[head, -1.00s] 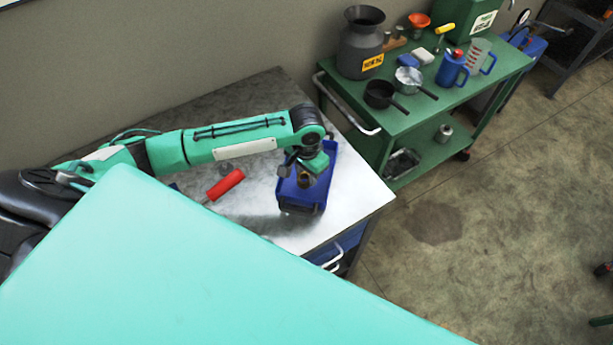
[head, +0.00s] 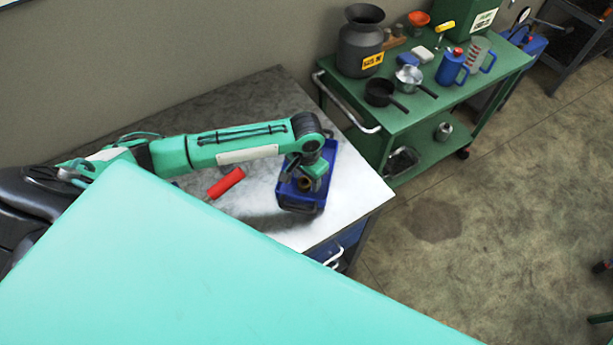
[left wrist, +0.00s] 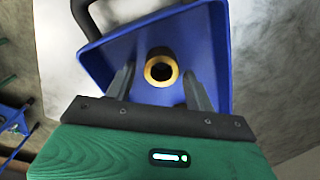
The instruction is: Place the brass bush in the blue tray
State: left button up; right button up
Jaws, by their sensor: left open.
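The blue tray (head: 298,203) sits on the metal workbench, and it also fills much of the left wrist view (left wrist: 213,45). The brass bush (left wrist: 161,70) shows as a ring with a dark hole, within the tray's outline; in the head view the bush (head: 305,184) is a small brownish shape at the tray. My left gripper (left wrist: 158,85) is open, its two fingers apart on either side of the bush with gaps to it. In the head view my left gripper (head: 304,173) is over the tray. My right gripper is not in view.
A red-handled tool (head: 226,183) lies on the workbench (head: 352,190) left of the tray. A green cart (head: 420,105) with pots, a large can and jugs stands at the back right. My own large green body part covers the lower left.

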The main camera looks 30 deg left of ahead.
pick_arm(q)
notch_tip(320, 180, up, 12)
jog(key=b, duration=0.2)
jog(key=shift+r, duration=0.15)
dwell(0.5)
